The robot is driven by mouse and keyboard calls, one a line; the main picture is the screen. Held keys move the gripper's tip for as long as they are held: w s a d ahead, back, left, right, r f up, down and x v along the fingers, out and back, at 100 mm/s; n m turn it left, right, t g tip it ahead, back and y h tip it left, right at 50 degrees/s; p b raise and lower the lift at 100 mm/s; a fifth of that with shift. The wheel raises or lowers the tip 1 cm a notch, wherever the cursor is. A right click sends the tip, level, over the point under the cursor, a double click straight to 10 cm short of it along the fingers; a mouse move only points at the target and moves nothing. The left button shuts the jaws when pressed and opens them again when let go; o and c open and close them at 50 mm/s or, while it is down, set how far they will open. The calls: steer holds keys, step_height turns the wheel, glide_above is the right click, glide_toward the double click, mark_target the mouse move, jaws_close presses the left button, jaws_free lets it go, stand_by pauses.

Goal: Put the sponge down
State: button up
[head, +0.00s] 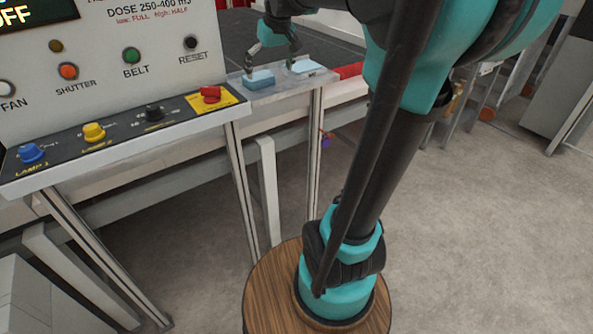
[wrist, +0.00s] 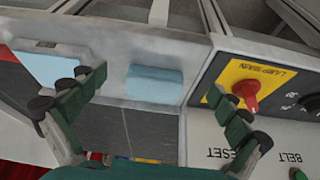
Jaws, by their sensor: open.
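The sponge (head: 259,81) is a small light blue block lying on the narrow metal ledge (head: 285,88) beside the control panel. In the wrist view the sponge (wrist: 155,88) lies flat on the grey ledge, in the gap between my fingertips. My gripper (head: 270,64) is over the ledge with its fingers spread. In the wrist view my gripper (wrist: 157,84) shows both fingers apart, with clear space on each side of the sponge. How high the fingertips are above the ledge is hard to tell.
A flat pale blue piece (head: 303,67) lies on the ledge to the right of the sponge. The control panel (head: 110,135) with knobs and buttons stands to the left; its red knob (head: 210,94) is close to the ledge. In the wrist view the red knob (wrist: 245,92) is near my right finger.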

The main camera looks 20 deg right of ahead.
steer(key=s+d+f+m, duration=0.1)
steer(key=s+f, duration=1)
steer(key=f, duration=0.2)
steer(key=s+d+f+m+h, duration=0.1)
steer(key=s+f+m, duration=0.1)
steer(key=s+f, duration=0.9)
step_height(320, 180, down, 3)
steer(key=shift+s, duration=0.4)
